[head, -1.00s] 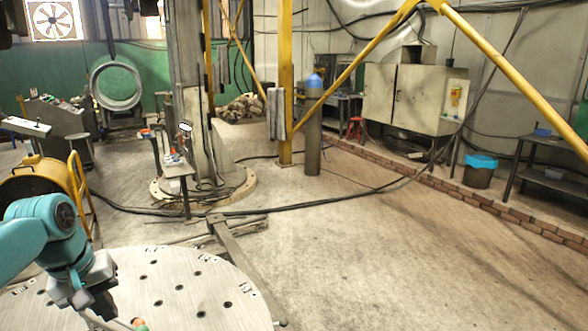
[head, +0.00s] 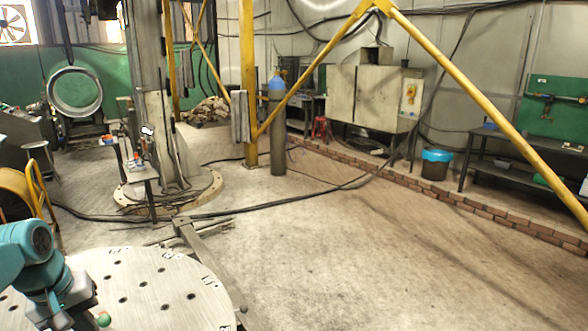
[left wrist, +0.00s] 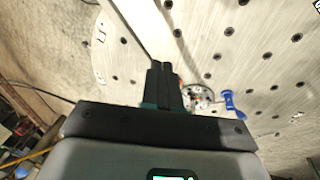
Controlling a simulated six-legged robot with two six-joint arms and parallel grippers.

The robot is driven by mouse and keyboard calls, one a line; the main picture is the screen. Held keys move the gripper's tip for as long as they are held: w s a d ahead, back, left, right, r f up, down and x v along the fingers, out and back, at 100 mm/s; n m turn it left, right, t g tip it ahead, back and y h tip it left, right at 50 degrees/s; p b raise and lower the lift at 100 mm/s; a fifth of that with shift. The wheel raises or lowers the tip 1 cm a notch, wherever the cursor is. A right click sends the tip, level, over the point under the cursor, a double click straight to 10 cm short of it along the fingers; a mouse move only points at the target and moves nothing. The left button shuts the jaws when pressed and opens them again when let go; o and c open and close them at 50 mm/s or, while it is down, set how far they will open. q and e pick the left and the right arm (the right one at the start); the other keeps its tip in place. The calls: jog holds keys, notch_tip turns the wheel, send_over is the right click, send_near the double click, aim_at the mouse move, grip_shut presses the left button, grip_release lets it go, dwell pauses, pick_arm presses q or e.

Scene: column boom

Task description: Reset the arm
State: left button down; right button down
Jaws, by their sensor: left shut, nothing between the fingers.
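My left arm comes in at the lower left of the head view, over a round perforated metal table (head: 150,285). Its gripper is mostly cut off by the bottom edge there. In the left wrist view my left gripper (left wrist: 162,72) has its two dark fingers together, with nothing held. A round metal part (left wrist: 198,92) with orange bits and a blue handle (left wrist: 231,104) lies on the table just beyond and right of the fingers. A small green knob (head: 104,319) shows beside the gripper in the head view. My right gripper is not in view.
A long metal bar (head: 210,260) lies beyond the table. Black cables (head: 290,195) cross the floor. A yellow post (head: 249,80), a gas cylinder (head: 277,130) and a low brick edging (head: 450,198) stand farther back. The floor at right is clear.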

pick_arm(q)
jog(key=d+f+m+h, duration=0.1)
jog(key=d+f+m, duration=0.1)
jog(key=d+f, duration=0.75)
jog(key=d+f+m+h, duration=0.1)
jog(key=d+f, duration=0.4)
jog(key=f, duration=1)
jog(key=s+d+f+m+g, duration=0.1)
jog(key=s+d+f, duration=0.6)
jog(key=s, duration=0.2)
jog(key=s+d+f+m+h, duration=0.1)
jog(key=s+d+f, duration=0.6)
jog(key=s, duration=0.2)
jog(key=shift+m+g, duration=0.3)
jog(key=shift+g, duration=0.1)
jog(key=shift+a+r, duration=0.1)
jog(key=shift+a, duration=0.1)
